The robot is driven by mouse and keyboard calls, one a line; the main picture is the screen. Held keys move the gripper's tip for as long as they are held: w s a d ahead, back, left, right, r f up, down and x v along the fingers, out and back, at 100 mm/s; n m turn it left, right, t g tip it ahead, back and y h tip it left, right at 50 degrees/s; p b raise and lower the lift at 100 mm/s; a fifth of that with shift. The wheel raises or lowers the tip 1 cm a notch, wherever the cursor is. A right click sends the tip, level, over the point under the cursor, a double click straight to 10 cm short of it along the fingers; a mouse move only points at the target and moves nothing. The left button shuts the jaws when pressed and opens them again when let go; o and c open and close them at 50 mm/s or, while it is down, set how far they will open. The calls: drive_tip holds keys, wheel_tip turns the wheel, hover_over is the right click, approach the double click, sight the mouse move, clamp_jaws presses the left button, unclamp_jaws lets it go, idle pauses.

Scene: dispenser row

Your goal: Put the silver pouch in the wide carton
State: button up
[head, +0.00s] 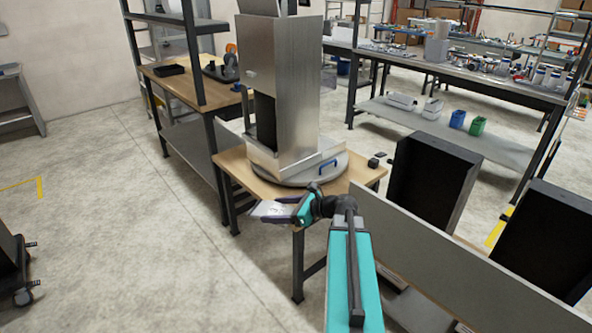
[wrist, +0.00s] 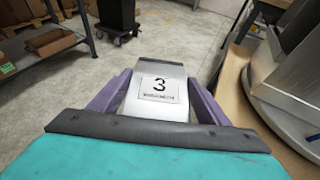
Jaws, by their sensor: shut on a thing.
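My gripper (head: 283,208) is shut on a silver pouch (wrist: 158,88), which carries a white label with a "3". In the wrist view the pouch sits between the two purple fingers of my gripper (wrist: 157,100). In the head view the pouch (head: 268,209) shows as a pale shape at the left end of my gripper, in front of the wooden table's front-left edge. I cannot make out a wide carton for certain in either view.
A tall metal dispenser (head: 285,85) stands on a round grey base with a blue handle (head: 328,166) on the wooden table (head: 232,163). Black bins (head: 432,180) stand behind a grey panel (head: 440,255) at right.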

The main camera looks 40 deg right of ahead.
drive_tip(key=s+d+f+m+h+b, duration=0.1)
drive_tip(key=s+d+f+h+b, duration=0.1)
drive_tip(key=s+d+f, duration=0.3)
drive_tip(key=s+d+f+m+t+h+b, duration=0.1)
drive_tip(key=s+d+f+b, duration=0.3)
drive_tip(key=d, duration=0.7)
drive_tip(key=s+d+f+m+h+b, duration=0.2)
drive_tip(key=s+d+f+m+b, duration=0.1)
drive_tip(key=s+d+f, duration=0.3)
drive_tip(key=d+f, duration=0.1)
drive_tip(key=d, duration=0.1)
drive_tip(key=shift+d+f+t+h+b, duration=0.2)
drive_tip(key=shift+d+t+h+b, duration=0.1)
drive_tip(key=shift+d+t+h, duration=0.1)
